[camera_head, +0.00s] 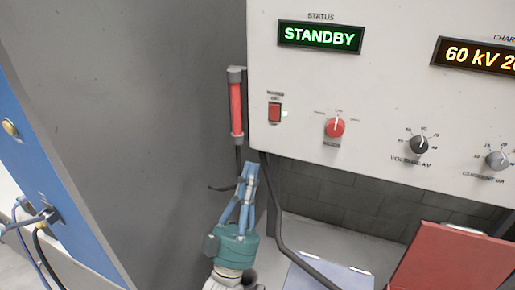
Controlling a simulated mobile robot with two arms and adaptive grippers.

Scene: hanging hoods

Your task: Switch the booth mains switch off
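A red rocker switch (275,112) in a dark frame sits at the left edge of the pale control panel (380,75). Its label is too small to read with certainty, and a small light spot shows just to its right. My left gripper (250,170), with blue fingers on a teal body, is below and slightly left of the switch, apart from it. Its fingers point up and their tips are together with nothing seen between them. My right gripper is not in view.
A red cylinder (236,107) hangs on the panel's left side. A black cable (278,215) runs below. A red case (455,260) stands lower right.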

